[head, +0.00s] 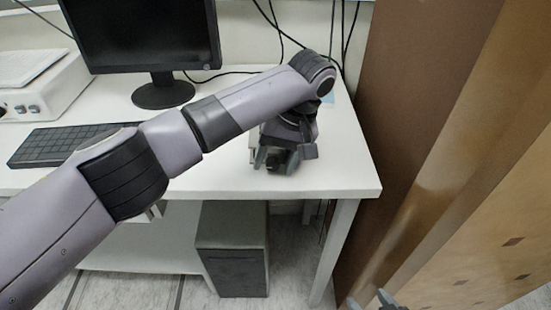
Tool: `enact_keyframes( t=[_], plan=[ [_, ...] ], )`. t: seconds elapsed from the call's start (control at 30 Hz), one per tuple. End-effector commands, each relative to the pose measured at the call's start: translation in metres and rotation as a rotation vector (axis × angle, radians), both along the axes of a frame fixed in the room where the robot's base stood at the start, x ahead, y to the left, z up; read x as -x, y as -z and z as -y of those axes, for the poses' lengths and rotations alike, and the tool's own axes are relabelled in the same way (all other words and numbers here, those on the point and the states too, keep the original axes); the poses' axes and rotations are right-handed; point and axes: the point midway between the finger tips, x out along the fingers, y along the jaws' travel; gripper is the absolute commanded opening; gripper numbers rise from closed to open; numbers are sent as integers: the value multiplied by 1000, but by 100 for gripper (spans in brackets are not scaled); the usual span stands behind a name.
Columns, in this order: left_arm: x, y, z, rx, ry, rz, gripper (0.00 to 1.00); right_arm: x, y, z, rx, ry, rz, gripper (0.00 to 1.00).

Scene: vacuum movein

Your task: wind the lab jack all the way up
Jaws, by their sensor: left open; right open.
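My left arm reaches in from the left across the desk. My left gripper (284,159) points down over the right part of the white desk (210,180), near its front edge, with its fingers apart. I cannot make out the lab jack; the gripper and forearm cover that part of the desk. A small pale edge shows just left of the gripper, but I cannot tell what it belongs to. My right gripper (369,301) shows only as fingertips at the bottom edge, open, low and right of the desk, away from it.
A monitor (140,35) stands at the back, with a keyboard (60,143) in front and a white device (38,82) at the left. A dark computer case (232,250) stands under the desk. A brown wooden panel (410,120) rises close to the desk's right side. Cables hang behind.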

Motion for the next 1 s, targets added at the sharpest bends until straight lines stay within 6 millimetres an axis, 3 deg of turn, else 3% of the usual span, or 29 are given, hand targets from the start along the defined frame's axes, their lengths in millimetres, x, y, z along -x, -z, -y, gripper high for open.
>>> enact_keyframes(
  t=[0.5, 0.87, 1.0],
  plan=[
    [0, -64, 19, 0, 2, 2, 57, 0, 9, 0, 0, 0, 1, 65],
    [0, -67, 20, 1, 3, 1, 57, 0, 9, 0, 0, 0, 1, 65],
    [1, -57, 23, 16, 63, -1, 57, -1, 12, 0, 0, 1, 2, 65]
  ],
)
